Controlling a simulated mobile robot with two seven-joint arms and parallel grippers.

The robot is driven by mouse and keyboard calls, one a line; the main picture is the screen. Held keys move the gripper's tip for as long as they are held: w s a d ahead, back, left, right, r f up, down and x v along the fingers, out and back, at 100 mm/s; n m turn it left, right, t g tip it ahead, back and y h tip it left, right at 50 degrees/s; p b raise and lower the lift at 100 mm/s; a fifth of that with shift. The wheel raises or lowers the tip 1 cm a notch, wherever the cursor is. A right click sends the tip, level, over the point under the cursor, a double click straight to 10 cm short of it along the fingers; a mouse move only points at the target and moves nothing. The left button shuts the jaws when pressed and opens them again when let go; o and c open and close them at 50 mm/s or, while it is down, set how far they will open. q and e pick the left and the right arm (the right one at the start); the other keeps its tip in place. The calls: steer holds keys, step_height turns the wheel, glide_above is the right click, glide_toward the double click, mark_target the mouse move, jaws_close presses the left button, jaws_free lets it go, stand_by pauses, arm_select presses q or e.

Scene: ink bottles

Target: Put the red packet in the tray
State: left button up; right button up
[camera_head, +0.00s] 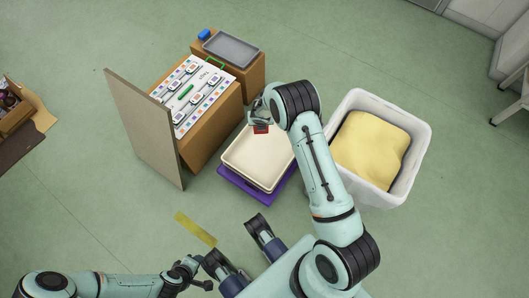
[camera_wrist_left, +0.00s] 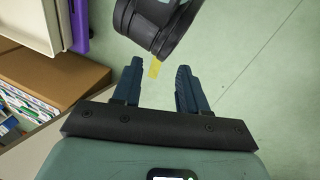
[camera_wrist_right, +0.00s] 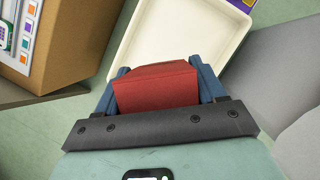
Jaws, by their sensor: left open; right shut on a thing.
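The red packet (camera_head: 261,129) is in my right gripper (camera_head: 259,122), over the far part of a cream tray (camera_head: 245,172). In the right wrist view the packet (camera_wrist_right: 157,90) fills the space between the blue fingers of my right gripper (camera_wrist_right: 162,75). The cream tray (camera_wrist_right: 178,38) shows behind and below it there, and the packet looks apart from it. The tray's edge also shows in the left wrist view (camera_wrist_left: 38,22). My left gripper (camera_wrist_left: 158,82) is open and empty, low at the front left in the head view (camera_head: 205,272).
The cream tray rests on a purple base (camera_head: 236,184). A white bin with a yellow sack (camera_head: 370,145) stands right of my right arm. A box with a patterned top (camera_head: 190,92), an upright brown panel (camera_head: 143,125) and a grey tray (camera_head: 231,48) stand left and behind. A yellow strip (camera_head: 196,229) lies on the floor.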

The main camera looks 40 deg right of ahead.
step_height(320, 180, down, 7)
steer(key=s+a+n+y+b, duration=0.1)
steer(key=a+n+y+b, duration=0.15)
steer(key=n, duration=0.35)
arm_select(q)
steer(key=w+a+f+t+b, duration=0.1)
steer(key=w+a+f+b, duration=0.1)
steer(key=w+f, duration=0.35)
arm_select(e)
steer(key=b, duration=0.3)
glide_toward(256, 154)
steer(key=shift+t, duration=0.5)
steer(key=shift+s+b+x, duration=0.2)
steer(key=shift+b+x, duration=0.1)
steer(key=shift+x, duration=0.75)
steer(key=shift+s+b+x, duration=0.15)
steer(key=shift+b+x, duration=0.1)
steer(key=shift+x, duration=0.75)
arm_select(q)
steer(key=s+a+f+g, duration=0.1)
steer(key=s+f+g, duration=0.1)
steer(key=s+f, duration=0.5)
steer(key=shift+s+a+n+y, duration=0.4)
steer(key=shift+s, duration=0.25)
arm_select(e)
steer(key=shift+a+f, duration=0.1)
arm_select(q)
steer(key=shift+g, duration=0.3)
